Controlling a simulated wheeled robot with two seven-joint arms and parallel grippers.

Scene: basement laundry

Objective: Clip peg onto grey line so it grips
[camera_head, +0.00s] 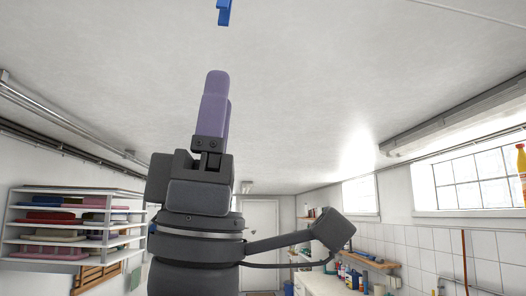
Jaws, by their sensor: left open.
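My left gripper (217,78) stands in the middle of the head view with its purple fingers pointing up. It is open, and no object shows in it; the fingers overlap from this angle, so the gap is hard to see. A small blue object (224,11), which looks like the peg, is above the fingertips at the top edge. It is partly cut off and apart from the fingers in the picture. A thin grey line (475,14) crosses the top right corner. Whether the blue object touches a line cannot be seen. My right gripper is not in view.
A white shelf rack (75,226) with folded cloths stands at the left. Pipes run along the ceiling on the left. A worktop (325,283) with bottles lies low on the right, under windows. A yellow bottle (521,172) is at the right edge. The space around the fingers looks clear.

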